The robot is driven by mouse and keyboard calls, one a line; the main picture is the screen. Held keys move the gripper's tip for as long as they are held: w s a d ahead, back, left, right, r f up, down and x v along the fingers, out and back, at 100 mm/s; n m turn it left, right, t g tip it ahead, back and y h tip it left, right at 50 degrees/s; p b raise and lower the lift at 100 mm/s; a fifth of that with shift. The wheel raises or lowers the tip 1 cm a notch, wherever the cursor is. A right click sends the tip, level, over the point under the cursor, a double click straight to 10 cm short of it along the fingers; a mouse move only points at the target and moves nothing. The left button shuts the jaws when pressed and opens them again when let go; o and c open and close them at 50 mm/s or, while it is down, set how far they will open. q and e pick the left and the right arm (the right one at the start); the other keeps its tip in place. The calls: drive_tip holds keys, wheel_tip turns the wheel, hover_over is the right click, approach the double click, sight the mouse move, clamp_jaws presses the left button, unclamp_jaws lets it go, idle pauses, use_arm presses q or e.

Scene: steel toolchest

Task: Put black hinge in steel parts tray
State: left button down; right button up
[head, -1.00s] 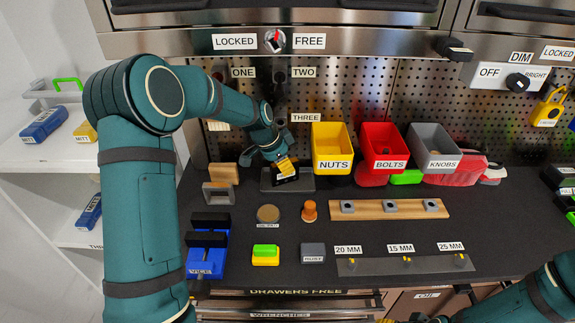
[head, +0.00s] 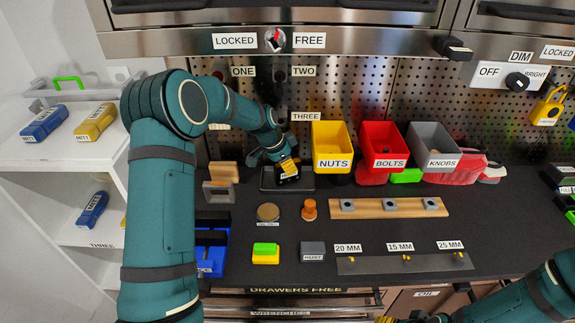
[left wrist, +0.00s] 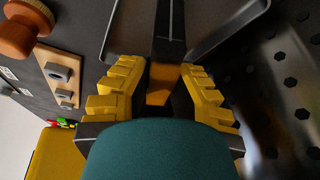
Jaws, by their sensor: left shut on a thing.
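My left gripper (head: 289,167) is over the steel parts tray (head: 306,188), a shallow dark tray at the back of the bench. In the left wrist view, my left gripper's yellow fingers (left wrist: 162,88) are shut on a long black piece with a thin pale line, which I take as the black hinge (left wrist: 163,25). The tray's rim (left wrist: 225,28) runs close beside it there. Whether the hinge touches the tray floor I cannot tell. In the head view the fingers mostly hide the hinge. My right gripper (head: 402,319) is cut off at the bottom edge.
Yellow NUTS bin (head: 332,148), red BOLTS bin (head: 384,148) and grey KNOBS bin (head: 433,148) stand right of the tray. An orange knob (head: 309,210) and a round disc (head: 268,212) lie in front. A pegboard (head: 345,85) rises behind. Bare bench lies around the disc.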

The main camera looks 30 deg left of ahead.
use_arm(q)
drive_tip(key=shift+f, duration=0.15)
drive_tip(key=c, duration=1)
unclamp_jaws()
drive_tip(key=shift+r, duration=0.35)
drive_tip(key=v, duration=0.7)
drive_tip(key=shift+s, duration=0.1)
